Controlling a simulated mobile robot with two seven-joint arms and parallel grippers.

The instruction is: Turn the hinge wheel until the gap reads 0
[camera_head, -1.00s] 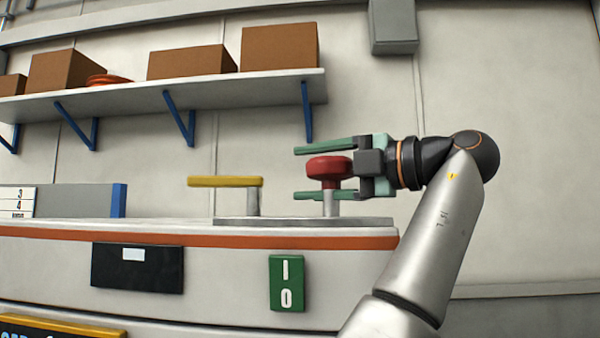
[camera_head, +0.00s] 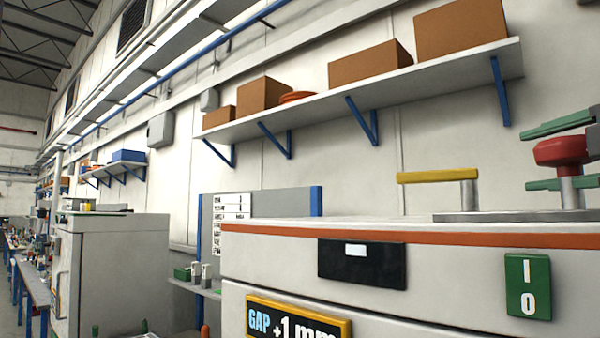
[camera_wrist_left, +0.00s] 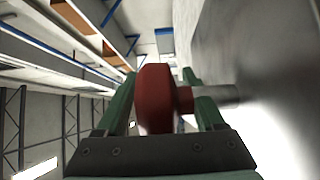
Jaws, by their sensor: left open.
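A red round knob (camera_head: 560,152), which looks like the wheel, sits on a metal post on top of the white machine at the right of the head view. My left gripper (camera_head: 527,158) is open, with one green finger above the knob and one below it. In the left wrist view the red knob (camera_wrist_left: 155,98) lies between the two green fingers of my gripper (camera_wrist_left: 160,77). I cannot tell whether they touch it. A gap display (camera_head: 298,322) on the machine's front reads "GAP +1 mm", cut by the frame's bottom. My right gripper is out of view.
A yellow-handled lever (camera_head: 437,176) stands left of the knob. A green I/O switch (camera_head: 528,286) and a black panel (camera_head: 362,263) are on the machine's front. A shelf (camera_head: 370,85) with brown boxes hangs behind. A grey cabinet (camera_head: 120,260) stands at left.

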